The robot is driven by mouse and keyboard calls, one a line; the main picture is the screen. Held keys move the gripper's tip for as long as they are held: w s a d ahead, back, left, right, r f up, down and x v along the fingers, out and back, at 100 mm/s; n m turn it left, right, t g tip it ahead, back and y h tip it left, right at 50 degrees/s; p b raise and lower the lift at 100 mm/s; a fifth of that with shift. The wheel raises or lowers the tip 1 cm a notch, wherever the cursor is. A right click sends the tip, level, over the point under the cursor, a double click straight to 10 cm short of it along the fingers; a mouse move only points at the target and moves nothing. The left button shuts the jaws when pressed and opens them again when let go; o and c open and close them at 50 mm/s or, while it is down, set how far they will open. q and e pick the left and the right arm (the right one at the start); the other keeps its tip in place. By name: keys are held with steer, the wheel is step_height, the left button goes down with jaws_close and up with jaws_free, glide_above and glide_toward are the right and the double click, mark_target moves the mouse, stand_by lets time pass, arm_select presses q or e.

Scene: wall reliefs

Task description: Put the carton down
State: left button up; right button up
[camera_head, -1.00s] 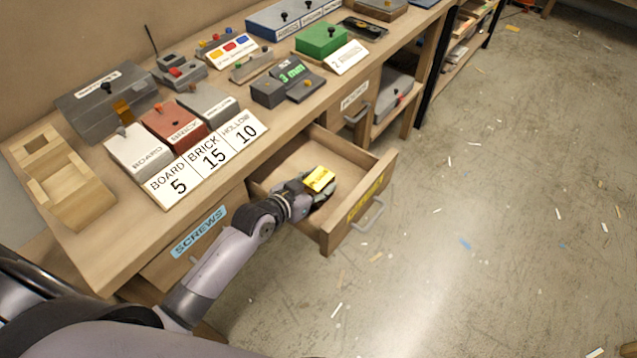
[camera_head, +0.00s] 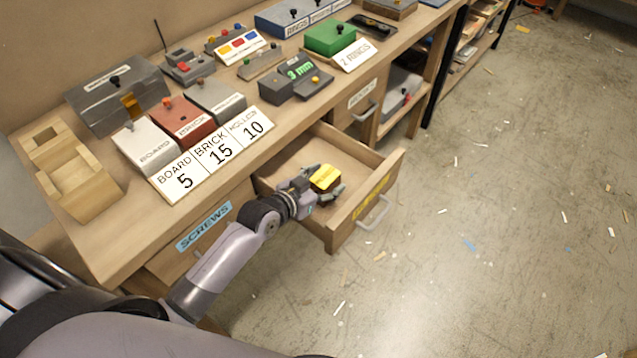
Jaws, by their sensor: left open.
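The small yellow carton (camera_head: 325,177) with dark print is inside the open wooden drawer (camera_head: 345,234), near its middle. My left gripper (camera_head: 334,189) is open at the carton, with a finger showing on its near right side and another behind its upper left. Whether the fingers touch the carton, and whether its underside rests on the drawer floor, I cannot tell. My right gripper is not in view.
The drawer has a yellow label and a metal handle (camera_head: 377,213). A workbench above it carries a wooden holder (camera_head: 72,182), boxes, number cards (camera_head: 221,150) and a green box (camera_head: 329,37). A closed drawer is labelled SCREWS (camera_head: 204,226). The floor at right is open, with scattered scraps.

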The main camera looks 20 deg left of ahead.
arm_select(q)
steer(key=shift+s+a+r, duration=0.1)
steer(key=shift+s+r, duration=0.05)
steer(key=shift+s, duration=0.15)
steer(key=v, duration=1.1)
steer(key=shift+s, duration=0.2)
steer(key=shift+r, duration=0.1)
steer(key=shift+c, duration=0.5)
